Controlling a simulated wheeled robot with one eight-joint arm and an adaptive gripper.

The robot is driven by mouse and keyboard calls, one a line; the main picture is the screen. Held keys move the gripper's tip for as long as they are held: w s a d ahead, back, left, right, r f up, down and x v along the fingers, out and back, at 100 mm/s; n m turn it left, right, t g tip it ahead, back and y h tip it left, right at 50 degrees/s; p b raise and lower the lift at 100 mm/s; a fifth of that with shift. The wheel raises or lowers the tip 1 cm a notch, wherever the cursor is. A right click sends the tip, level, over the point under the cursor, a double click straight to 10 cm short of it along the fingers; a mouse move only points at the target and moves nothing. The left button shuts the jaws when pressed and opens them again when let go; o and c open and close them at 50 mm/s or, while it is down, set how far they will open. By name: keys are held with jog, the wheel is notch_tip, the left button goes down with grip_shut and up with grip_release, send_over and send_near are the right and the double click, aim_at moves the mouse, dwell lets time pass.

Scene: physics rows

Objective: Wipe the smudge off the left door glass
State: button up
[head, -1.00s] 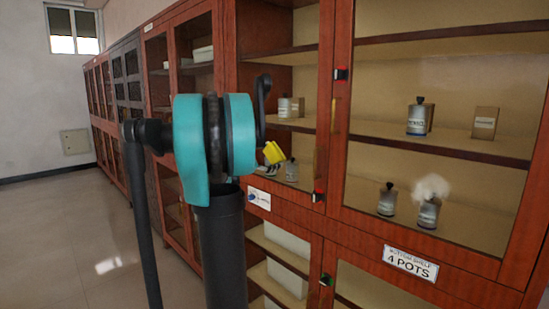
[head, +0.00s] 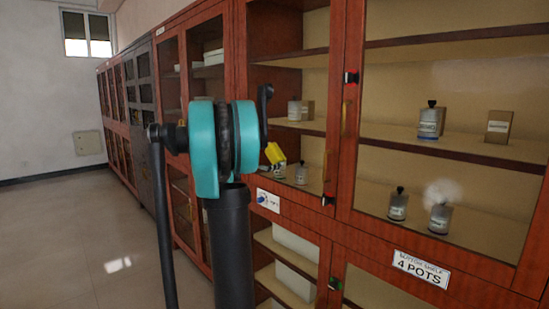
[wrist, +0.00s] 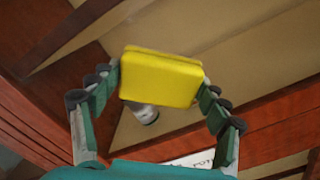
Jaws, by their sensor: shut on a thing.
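A yellow sponge (wrist: 162,77) is held between the two fingers of my gripper (wrist: 160,82) in the wrist view. The sponge also shows in the head view (head: 274,153), where my arm hides most of the gripper. A whitish, cloudy smudge (head: 443,191) shows on the large glass door pane (head: 400,165) at the right of the head view, in front of a bottle. The sponge is well left of the smudge in the picture. I cannot tell whether the sponge touches any glass.
Red-brown wooden cabinets (head: 340,210) run along the right side, with bottles and boxes on shelves. A bottle (wrist: 145,113) shows behind the sponge. A "4 POTS" label (head: 421,268) is below the smudged pane. The floor (head: 80,240) at left is clear.

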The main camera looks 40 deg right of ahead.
jog(key=w, duration=0.5)
jog(key=shift+w+a, duration=0.15)
jog(key=shift+a, duration=0.1)
dwell(0.4)
jog(key=a, duration=0.6)
jog(key=shift+s, duration=0.3)
jog(key=shift+s+a, duration=0.1)
jog(key=shift+a, duration=1.4)
